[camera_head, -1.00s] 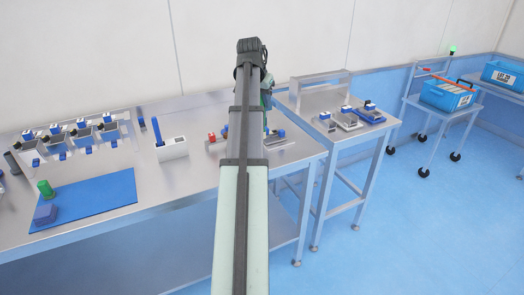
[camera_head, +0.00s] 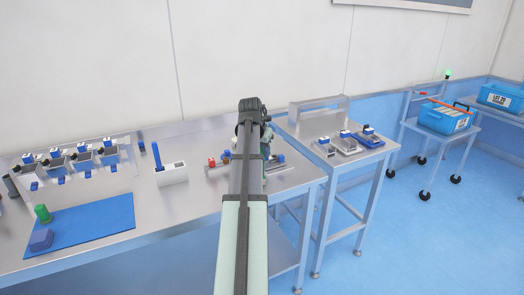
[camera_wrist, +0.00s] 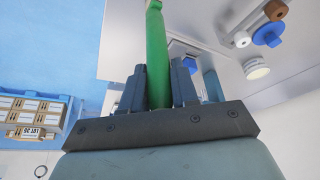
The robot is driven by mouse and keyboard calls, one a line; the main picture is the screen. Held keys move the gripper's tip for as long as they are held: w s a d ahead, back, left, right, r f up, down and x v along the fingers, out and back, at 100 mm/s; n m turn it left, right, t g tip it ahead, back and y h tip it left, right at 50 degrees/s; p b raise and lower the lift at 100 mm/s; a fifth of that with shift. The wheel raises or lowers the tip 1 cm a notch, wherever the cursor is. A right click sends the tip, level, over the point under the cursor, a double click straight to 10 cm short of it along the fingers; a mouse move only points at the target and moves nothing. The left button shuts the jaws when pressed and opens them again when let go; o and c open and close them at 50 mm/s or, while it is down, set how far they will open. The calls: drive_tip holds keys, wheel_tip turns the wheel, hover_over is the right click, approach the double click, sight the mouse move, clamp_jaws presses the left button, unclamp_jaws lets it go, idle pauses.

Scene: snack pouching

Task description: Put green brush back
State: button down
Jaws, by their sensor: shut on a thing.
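A long green handle (camera_wrist: 157,50), seemingly the green brush, stands between the two dark fingers of my gripper (camera_wrist: 160,88) in the wrist view. The gripper is shut on it. The far end of the handle runs out of the top of the picture, so any bristles are out of sight. In the head view my arm hides most of the gripper and the green brush. A white holder (camera_head: 172,174) stands on the steel table left of my arm, with an upright blue handle (camera_head: 156,153) at its left side.
A blue mat (camera_head: 95,225) at the left bears a green cylinder (camera_head: 42,213) and a blue block (camera_head: 41,239). Several small bins line the back left. Red and blue parts (camera_head: 212,162) lie beside my arm. A side table (camera_head: 310,125) and carts with blue crates (camera_head: 445,118) stand right.

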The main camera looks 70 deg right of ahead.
drive_tip(key=shift+f, duration=0.1)
drive_tip(key=c, duration=0.8)
unclamp_jaws()
drive_tip(key=shift+c, duration=0.2)
drive_tip(key=v, duration=1.2)
drive_tip(key=shift+s+d, duration=0.1)
drive_tip(key=shift+s, duration=0.05)
